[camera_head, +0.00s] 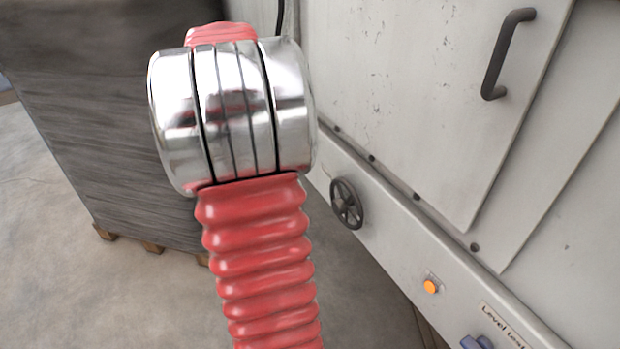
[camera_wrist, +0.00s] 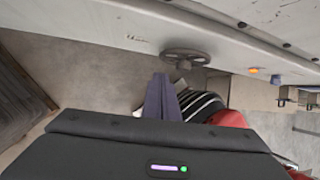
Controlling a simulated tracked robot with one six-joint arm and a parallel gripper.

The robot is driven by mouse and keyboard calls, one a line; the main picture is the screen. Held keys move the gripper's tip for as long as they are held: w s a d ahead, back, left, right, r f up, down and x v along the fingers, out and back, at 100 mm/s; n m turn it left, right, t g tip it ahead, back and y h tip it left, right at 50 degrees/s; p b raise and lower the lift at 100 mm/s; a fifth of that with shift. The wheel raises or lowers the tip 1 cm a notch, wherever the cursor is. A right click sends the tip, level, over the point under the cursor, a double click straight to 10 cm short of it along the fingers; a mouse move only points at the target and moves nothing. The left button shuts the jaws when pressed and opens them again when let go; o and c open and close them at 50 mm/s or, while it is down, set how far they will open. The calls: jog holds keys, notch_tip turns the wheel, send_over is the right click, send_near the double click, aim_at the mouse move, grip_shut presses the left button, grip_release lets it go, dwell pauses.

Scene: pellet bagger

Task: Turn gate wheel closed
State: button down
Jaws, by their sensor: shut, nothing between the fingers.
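The gate wheel (camera_head: 346,203) is a dark spoked handwheel on the lower front of the pale machine, right of my arm in the head view. In the wrist view the wheel (camera_wrist: 187,57) shows nearly edge-on, just beyond my fingertips. My gripper (camera_wrist: 162,78) is shut and empty, its dark fingers pointing toward the wheel. The fingertips look apart from the rim, but the exact gap is hard to tell. In the head view my gripper is hidden behind my red and chrome arm.
An orange button (camera_head: 430,286) and a blue knob (camera_head: 477,342) sit right of the wheel, near a "Level test" label (camera_head: 505,326). A black door handle (camera_head: 508,53) is above. A dark wrapped pallet load (camera_head: 110,130) stands at left. Bare floor (camera_head: 60,240) lies in front of it.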

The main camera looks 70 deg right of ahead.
jog(key=shift+s+d, duration=0.25)
send_near(331, 192)
jog(key=x, duration=0.5)
jog(key=shift+d+f, duration=0.1)
jog(key=shift+f, duration=0.05)
jog(key=shift+s+d+f, duration=0.15)
jog(key=shift+s+f, duration=0.1)
jog(key=shift+f, duration=0.3)
